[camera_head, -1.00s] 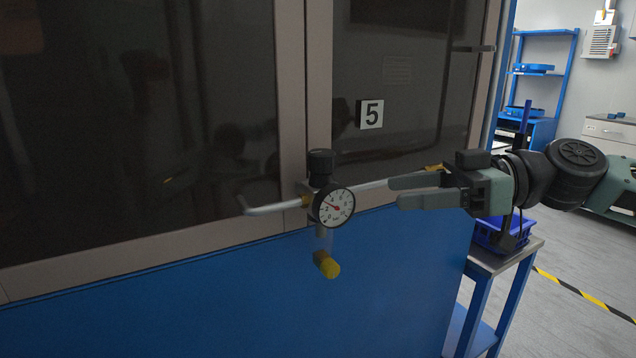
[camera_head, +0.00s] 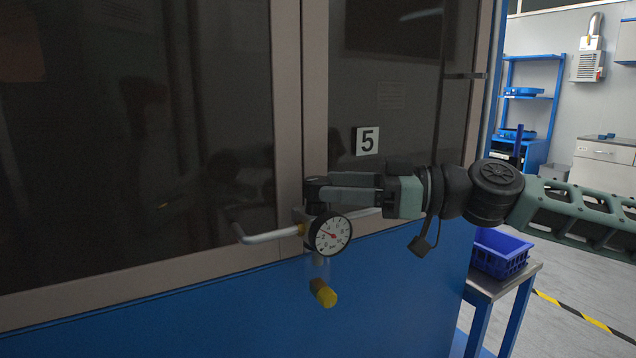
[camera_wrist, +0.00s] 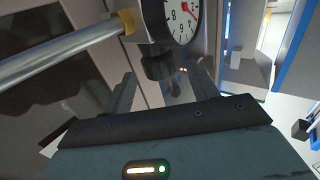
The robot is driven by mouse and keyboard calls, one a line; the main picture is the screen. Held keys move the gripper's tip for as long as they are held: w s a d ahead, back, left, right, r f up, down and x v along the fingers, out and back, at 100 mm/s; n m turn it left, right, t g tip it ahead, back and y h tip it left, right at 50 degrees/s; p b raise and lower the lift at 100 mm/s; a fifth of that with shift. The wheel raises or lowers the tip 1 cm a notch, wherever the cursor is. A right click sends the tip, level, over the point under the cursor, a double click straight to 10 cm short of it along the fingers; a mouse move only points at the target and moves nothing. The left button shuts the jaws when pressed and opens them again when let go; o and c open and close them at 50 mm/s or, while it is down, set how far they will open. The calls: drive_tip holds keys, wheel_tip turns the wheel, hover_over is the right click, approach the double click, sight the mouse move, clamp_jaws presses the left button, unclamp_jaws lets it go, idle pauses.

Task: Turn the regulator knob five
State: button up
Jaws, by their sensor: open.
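The black regulator knob (camera_head: 312,186) sits on top of the regulator under the number 5 sign (camera_head: 367,141). The white-faced gauge (camera_head: 330,234) with a red needle is just below it. My gripper (camera_head: 326,188) is open at the knob's height, its fingers pointing left and reaching it; they partly hide the knob. In the wrist view, the knob (camera_wrist: 158,66) lies between the two finger ends. I cannot tell whether either finger touches it. The gauge (camera_wrist: 180,18) shows beyond the knob, partly cut off by the frame's top.
A metal pipe (camera_head: 262,237) runs through the regulator along the dark glass cabinet. A blue crate (camera_head: 499,252) stands on a small table at the right. Open floor lies farther right.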

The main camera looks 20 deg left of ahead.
sight(318, 187)
drive_tip(key=shift+s+a, duration=0.2)
drive_tip(key=shift+a, duration=0.75)
drive_tip(key=shift+s+a, duration=0.2)
drive_tip(key=shift+a, duration=0.7)
drive_tip(key=c, duration=1)
drive_tip(key=shift+f+t, duration=0.1)
drive_tip(key=shift+t, duration=0.2)
